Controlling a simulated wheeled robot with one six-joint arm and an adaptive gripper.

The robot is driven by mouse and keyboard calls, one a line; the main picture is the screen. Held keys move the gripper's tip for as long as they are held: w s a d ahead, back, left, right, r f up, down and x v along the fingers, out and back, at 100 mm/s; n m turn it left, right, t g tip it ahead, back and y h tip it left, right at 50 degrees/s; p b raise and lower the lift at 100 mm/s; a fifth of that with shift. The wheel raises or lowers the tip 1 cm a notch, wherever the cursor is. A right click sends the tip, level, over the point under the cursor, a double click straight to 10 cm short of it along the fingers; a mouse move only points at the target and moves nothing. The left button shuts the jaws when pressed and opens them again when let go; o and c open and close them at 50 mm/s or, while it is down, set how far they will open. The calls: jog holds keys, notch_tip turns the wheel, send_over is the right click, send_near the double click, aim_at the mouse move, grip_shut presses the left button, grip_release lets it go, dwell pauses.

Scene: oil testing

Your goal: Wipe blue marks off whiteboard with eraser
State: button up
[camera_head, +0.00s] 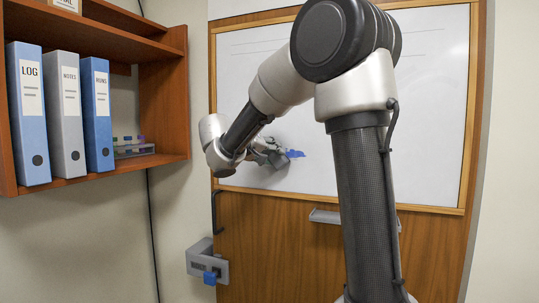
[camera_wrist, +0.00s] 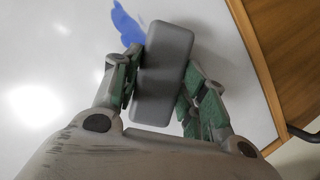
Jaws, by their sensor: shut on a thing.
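The whiteboard (camera_head: 430,140) hangs in a wooden frame and fills much of the wrist view (camera_wrist: 40,80). A blue mark (camera_head: 294,154) shows on its lower part, just right of my gripper. In the wrist view the blue mark (camera_wrist: 127,25) lies beyond the eraser, at its upper left. My gripper (camera_head: 268,156) is at the board's lower left area. In the wrist view my gripper (camera_wrist: 160,85) is shut on the grey eraser (camera_wrist: 165,70), with green-padded fingers on both sides. The eraser is close to the board; I cannot tell whether it touches. My arm hides part of the board.
A wooden shelf (camera_head: 165,110) with several binders (camera_head: 62,110) and a small rack (camera_head: 134,149) juts out at the left. A grey ledge (camera_head: 325,216) sits below the board. A grey wall bracket with a blue part (camera_head: 207,262) is at the lower left.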

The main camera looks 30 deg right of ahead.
jog(key=shift+w+d, duration=0.1)
jog(key=shift+d, duration=0.1)
jog(key=shift+s+d, duration=0.55)
jog(key=shift+s, duration=0.2)
jog(key=shift+s+d, duration=0.5)
jog(key=shift+s, duration=0.25)
jog(key=shift+s+d, duration=1.15)
jog(key=shift+s, duration=0.25)
jog(key=shift+s+d, duration=1.1)
jog(key=shift+s, duration=0.3)
jog(key=shift+d, duration=0.1)
jog(key=shift+w+a, duration=1.1)
jog(key=shift+w, duration=0.35)
jog(key=shift+w+a, duration=1.15)
jog(key=shift+w, duration=0.35)
jog(key=shift+w+a, duration=1.1)
jog(key=shift+w, duration=0.35)
jog(key=shift+c, duration=0.4)
jog(key=s+a, duration=0.3)
jog(key=a, duration=0.1)
jog(key=shift+s+a, duration=0.4)
